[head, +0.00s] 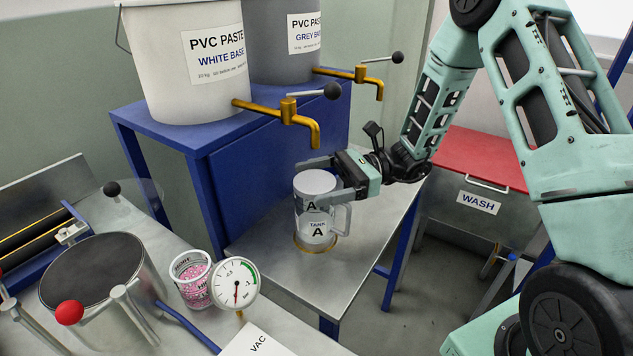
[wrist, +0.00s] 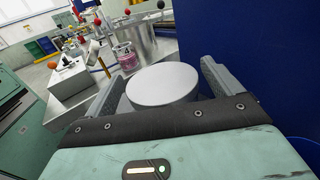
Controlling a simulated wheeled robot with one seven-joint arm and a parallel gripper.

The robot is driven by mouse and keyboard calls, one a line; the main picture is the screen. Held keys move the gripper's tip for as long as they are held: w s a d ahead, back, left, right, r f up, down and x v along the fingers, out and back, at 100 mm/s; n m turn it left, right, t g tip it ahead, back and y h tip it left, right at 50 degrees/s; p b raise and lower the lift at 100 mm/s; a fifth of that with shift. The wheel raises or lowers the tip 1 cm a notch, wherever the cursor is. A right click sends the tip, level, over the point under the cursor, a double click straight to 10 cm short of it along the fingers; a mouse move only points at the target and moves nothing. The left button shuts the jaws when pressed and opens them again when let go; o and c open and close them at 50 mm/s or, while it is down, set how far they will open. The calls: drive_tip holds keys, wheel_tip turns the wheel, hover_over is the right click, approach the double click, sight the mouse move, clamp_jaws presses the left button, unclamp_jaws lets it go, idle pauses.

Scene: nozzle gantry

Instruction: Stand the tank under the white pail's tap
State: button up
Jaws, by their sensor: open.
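The tank (head: 316,215), a pale cylinder marked "TANK A" with a handle on its right, stands upright on the metal shelf (head: 275,262). A brass ring (head: 301,246) shows around its base. The white pail (head: 170,65) stands on the blue stand; its brass tap (head: 290,112) ends in a spout just above the tank in the picture. My gripper (head: 313,182) is open, with one finger on each side of the tank's upper part. The wrist view shows the tank's round grey top (wrist: 163,84) between my fingers; finger contact is unclear.
The grey pail (head: 280,45) with its own tap (head: 360,75) stands right of the white one. The blue stand (head: 225,165) rises behind the shelf. A pot (head: 105,285), pink cup (head: 192,285) and gauge (head: 235,284) are at left.

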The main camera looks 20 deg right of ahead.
drive_tip(key=d, duration=1.1)
drive_tip(key=shift+s+d+b, duration=0.25)
drive_tip(key=shift+b, duration=0.1)
drive_tip(key=shift+d, duration=0.1)
